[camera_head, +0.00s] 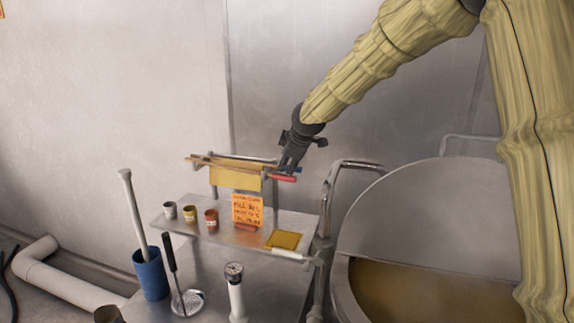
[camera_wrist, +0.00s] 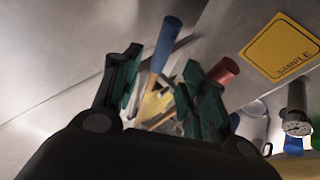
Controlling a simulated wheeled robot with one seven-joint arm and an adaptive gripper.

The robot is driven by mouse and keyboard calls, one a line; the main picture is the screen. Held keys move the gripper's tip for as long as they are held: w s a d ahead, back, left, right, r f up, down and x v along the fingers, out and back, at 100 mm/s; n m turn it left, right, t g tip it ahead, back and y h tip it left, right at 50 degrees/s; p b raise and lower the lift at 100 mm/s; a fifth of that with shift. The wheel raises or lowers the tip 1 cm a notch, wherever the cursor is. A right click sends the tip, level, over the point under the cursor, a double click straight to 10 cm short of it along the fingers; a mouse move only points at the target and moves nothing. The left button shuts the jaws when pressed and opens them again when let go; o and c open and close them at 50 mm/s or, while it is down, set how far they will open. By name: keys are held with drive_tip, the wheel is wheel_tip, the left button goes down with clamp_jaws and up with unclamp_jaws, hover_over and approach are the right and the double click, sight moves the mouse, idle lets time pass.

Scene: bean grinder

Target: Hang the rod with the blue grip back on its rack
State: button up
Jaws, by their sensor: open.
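My gripper (camera_head: 288,165) is open at the right end of the rack (camera_head: 264,173) above the shelf. In the wrist view the rod with the blue grip (camera_wrist: 164,47) lies in the gap between my open fingers (camera_wrist: 160,78), with space beside it; I cannot tell whether either finger touches it. A red grip (camera_head: 283,178) sits just below my fingertips in the head view; in the wrist view it shows beyond the right finger (camera_wrist: 224,70). Thin rods (camera_head: 205,160) extend left along the rack. How the blue-grip rod rests there is hidden by my gripper.
A yellow sheet (camera_head: 235,175) hangs at the rack. The shelf (camera_head: 222,234) below holds small cups (camera_head: 190,213), an orange note (camera_head: 247,208) and a yellow sample card (camera_head: 285,239). A blue container (camera_head: 151,275) stands at lower left. A metal rail (camera_head: 330,195) and large round drum are at right.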

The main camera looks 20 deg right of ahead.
drive_tip(key=v, duration=0.8)
drive_tip(key=shift+s+r, duration=0.2)
drive_tip(key=shift+r, duration=0.05)
idle(0.4)
